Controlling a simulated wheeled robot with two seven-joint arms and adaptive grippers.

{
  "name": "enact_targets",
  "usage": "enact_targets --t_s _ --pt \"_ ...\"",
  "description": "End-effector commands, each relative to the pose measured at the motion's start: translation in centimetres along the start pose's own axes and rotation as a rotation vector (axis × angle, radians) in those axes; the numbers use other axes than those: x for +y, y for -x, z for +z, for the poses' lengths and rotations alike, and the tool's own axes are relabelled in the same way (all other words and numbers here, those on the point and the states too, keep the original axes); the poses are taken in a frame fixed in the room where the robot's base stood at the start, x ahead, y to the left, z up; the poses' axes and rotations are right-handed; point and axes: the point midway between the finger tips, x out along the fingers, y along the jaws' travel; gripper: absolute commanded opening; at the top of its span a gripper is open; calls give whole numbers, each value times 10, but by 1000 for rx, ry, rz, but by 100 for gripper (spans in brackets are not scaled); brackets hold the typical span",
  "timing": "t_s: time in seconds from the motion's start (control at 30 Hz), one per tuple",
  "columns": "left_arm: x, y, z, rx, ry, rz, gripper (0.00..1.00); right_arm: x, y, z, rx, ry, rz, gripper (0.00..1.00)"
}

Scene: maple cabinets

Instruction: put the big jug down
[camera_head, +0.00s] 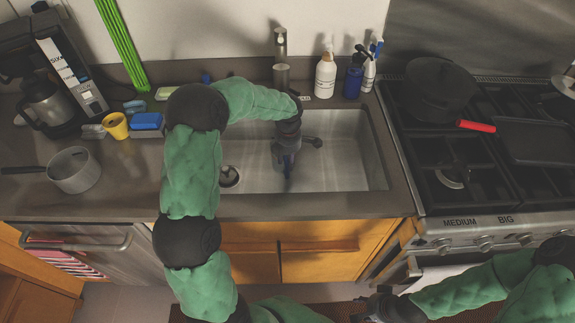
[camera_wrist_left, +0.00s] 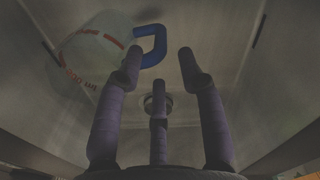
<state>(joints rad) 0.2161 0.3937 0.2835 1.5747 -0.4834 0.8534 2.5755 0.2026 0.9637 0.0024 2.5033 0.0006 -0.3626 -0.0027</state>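The big jug (camera_wrist_left: 97,47), pale and translucent with red markings and a blue handle (camera_wrist_left: 152,45), shows at the upper left of the left wrist view, against the sink walls. I cannot make it out in the head view, where my left arm covers part of the sink. My left gripper (camera_head: 287,165) points down over the sink (camera_head: 340,160). In the left wrist view its fingers (camera_wrist_left: 160,75) are spread and empty, apart from the jug's body. My right gripper (camera_head: 372,303) is low in front of the cabinets, its fingers too dark to judge.
The drain (camera_head: 229,176) is at the sink's left. A saucepan (camera_head: 74,170), yellow cup (camera_head: 116,126) and coffee maker (camera_head: 50,85) stand on the left counter. Bottles (camera_head: 326,75) stand behind the sink. The stove (camera_head: 470,175) holds a black pot (camera_head: 438,88).

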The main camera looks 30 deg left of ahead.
Motion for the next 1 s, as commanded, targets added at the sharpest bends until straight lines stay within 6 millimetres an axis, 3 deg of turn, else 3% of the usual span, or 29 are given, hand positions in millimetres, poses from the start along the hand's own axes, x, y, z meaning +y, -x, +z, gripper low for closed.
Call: enact_targets --t_s 0.1,0.33,1.0 --pt "0 25 0 -1 -1 2 38 -3 9 0 0 0 0 40" --pt "0 49 0 1 0 -1 38 -5 14 0 0 0 0 40" --pt "0 53 0 1 -1 -1 38 -5 15 1 0 0 0 40"
